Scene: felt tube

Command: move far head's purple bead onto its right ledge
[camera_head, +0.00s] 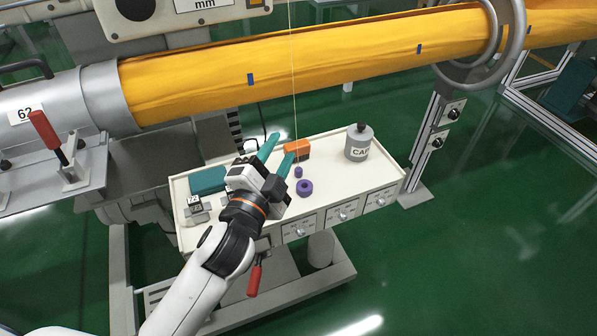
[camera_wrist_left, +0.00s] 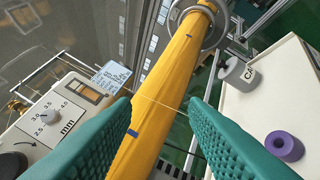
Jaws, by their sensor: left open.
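A small purple bead (camera_head: 298,172) shows over the tray top, at the lower end of a thin pale thread (camera_head: 293,80); I cannot tell if it touches the tray. A larger purple ring (camera_head: 304,187) lies just below it in the picture; a purple ring also shows at right in the left wrist view (camera_wrist_left: 285,146). My left gripper (camera_head: 287,143) has teal fingers, open and empty, above the trolley. In the left wrist view its fingers (camera_wrist_left: 162,108) are wide apart, with a pale line crossing between them. I cannot identify the far head or its right ledge. My right gripper is out of view.
A yellow felt tube (camera_head: 320,58) with blue marks runs above the trolley (camera_head: 330,205) into a metal ring (camera_head: 489,45). On the trolley are an orange block (camera_head: 297,149), a grey labelled canister (camera_head: 358,142) and a teal block (camera_head: 208,180). The trolley's right front is clear.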

